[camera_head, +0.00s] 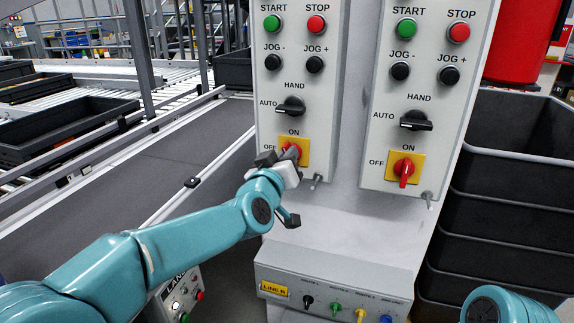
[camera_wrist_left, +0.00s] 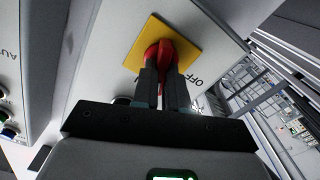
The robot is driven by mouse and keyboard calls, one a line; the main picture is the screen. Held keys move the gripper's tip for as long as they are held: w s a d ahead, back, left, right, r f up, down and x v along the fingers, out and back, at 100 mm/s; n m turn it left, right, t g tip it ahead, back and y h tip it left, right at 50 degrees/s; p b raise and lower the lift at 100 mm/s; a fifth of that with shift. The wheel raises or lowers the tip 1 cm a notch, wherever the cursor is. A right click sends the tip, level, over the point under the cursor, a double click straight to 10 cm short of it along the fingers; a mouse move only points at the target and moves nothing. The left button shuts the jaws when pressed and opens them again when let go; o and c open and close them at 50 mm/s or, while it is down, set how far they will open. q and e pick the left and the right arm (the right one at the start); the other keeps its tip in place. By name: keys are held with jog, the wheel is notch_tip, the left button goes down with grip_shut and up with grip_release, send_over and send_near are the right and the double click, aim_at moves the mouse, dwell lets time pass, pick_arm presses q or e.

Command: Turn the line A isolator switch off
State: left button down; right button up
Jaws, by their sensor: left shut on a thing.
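Two grey control panels stand side by side, each with a red isolator switch on a yellow plate marked ON above and OFF at left. No line name shows on either panel. My left gripper (camera_head: 289,158) is at the left panel's switch (camera_head: 293,148) and covers part of it. In the left wrist view my left gripper (camera_wrist_left: 164,88) has its fingers shut on either side of this red handle (camera_wrist_left: 166,52), in front of its yellow plate (camera_wrist_left: 188,42). Its exact angle is hard to tell. The right panel's switch (camera_head: 404,171) stands upright and untouched. My right gripper is out of view.
Black selector knobs (camera_head: 290,106) (camera_head: 416,121) sit above the switches, with start, stop and jog buttons higher up. A box labelled LINE B (camera_head: 335,270) is below. Black crates (camera_head: 505,170) are stacked at right, a conveyor (camera_head: 120,165) at left.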

pick_arm(q)
jog(key=shift+a+f+n+b, duration=0.1)
jog(key=shift+n+b, duration=1.5)
jog(key=shift+n, duration=1.65)
jog(key=shift+a+n+b, duration=0.1)
jog(key=shift+n+b, duration=1.45)
jog(key=shift+n, duration=1.7)
jog(key=c, duration=1.2)
grip_release()
jog(key=shift+w, duration=0.15)
jog(key=shift+o, duration=0.2)
jog(key=shift+f, duration=0.1)
